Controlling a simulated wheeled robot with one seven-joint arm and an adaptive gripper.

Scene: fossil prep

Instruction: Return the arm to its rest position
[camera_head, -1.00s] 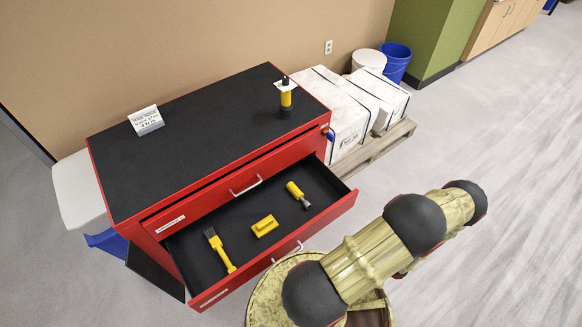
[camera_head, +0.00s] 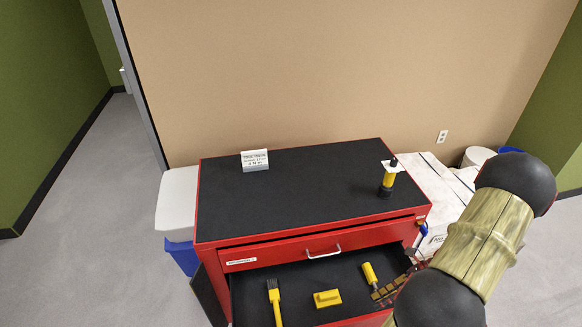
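My arm, with a mottled yellow-green link and dark rounded joints, rises at the right of the head view. A brown segmented piece (camera_head: 390,288) shows at the arm's left edge, over the right part of the open drawer; it may be part of my gripper, but its fingers cannot be made out. No held object can be seen. The open drawer (camera_head: 255,310) of the red cabinet (camera_head: 290,238) holds a yellow-handled brush (camera_head: 274,300), a yellow block-like tool (camera_head: 327,298) and a yellow-handled tool (camera_head: 370,274).
On the black cabinet top stand a white sign card (camera_head: 254,160) and a yellow-and-black tool in a holder (camera_head: 388,180). A white-lidded bin (camera_head: 177,205) stands left. White wrapped blocks (camera_head: 440,182) and a bucket (camera_head: 477,156) are right. The floor at far left is clear.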

